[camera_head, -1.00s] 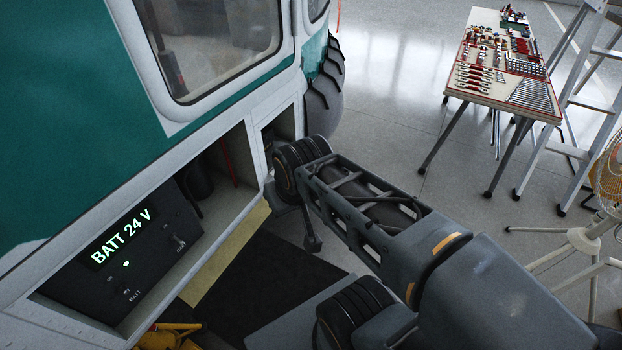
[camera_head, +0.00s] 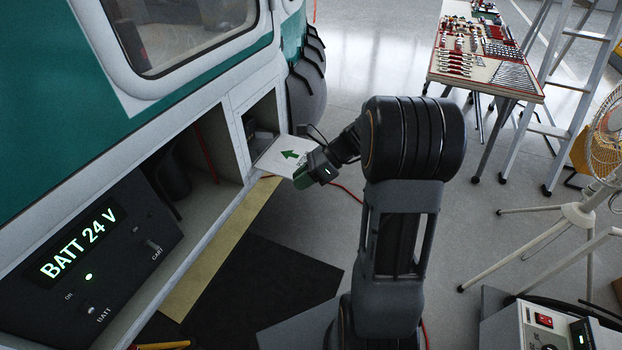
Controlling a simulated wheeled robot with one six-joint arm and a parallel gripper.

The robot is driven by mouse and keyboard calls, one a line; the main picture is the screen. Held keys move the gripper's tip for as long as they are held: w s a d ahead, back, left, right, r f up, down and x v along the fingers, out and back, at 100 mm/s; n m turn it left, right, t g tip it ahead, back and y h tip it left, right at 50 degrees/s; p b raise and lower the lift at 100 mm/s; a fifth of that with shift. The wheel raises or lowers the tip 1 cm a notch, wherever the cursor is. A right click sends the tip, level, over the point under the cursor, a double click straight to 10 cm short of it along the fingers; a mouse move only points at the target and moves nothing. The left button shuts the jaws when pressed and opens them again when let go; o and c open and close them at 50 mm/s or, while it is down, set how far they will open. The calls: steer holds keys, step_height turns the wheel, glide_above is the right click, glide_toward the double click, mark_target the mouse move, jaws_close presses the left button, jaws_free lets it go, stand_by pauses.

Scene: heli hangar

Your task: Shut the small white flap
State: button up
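The small white flap (camera_head: 277,152) with a green arrow on it sticks out, open, from a small compartment (camera_head: 262,125) in the side of the helicopter. My gripper (camera_head: 304,172) is at the flap's outer right edge and overlaps it in the picture. I cannot tell whether it touches the flap, or whether its fingers are open or shut. My arm bends in from the right and hides part of the floor behind it.
The larger open bay beside it holds a black BATT 24 V panel (camera_head: 90,250). A tool table (camera_head: 520,88), a ladder (camera_head: 572,85) and a white fan stand (camera_head: 580,212) stand to the right. Grey floor is clear between the arm and the table.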

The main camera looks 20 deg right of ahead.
steer(key=w+d+f+m+t+y+b, duration=0.2)
steer(key=w+d+f+m+t+b, duration=0.15)
steer(key=d+f+m+t, duration=0.45)
steer(key=w+d+f+m+t+y+b, duration=0.15)
steer(key=w+d+f+m+t, duration=0.3)
steer(key=d+f+m, duration=0.8)
steer(key=m, duration=0.2)
glide_toward(294, 161)
steer(key=shift+n+t+h, duration=0.25)
steer(key=shift+h, duration=0.1)
steer(key=w, duration=0.1)
steer(key=w+a+f, duration=0.1)
steer(key=w, duration=0.1)
steer(key=w+f, duration=0.1)
steer(key=w, duration=0.1)
steer(key=shift+w+a, duration=0.1)
steer(key=shift+a, duration=0.3)
jaws_close()
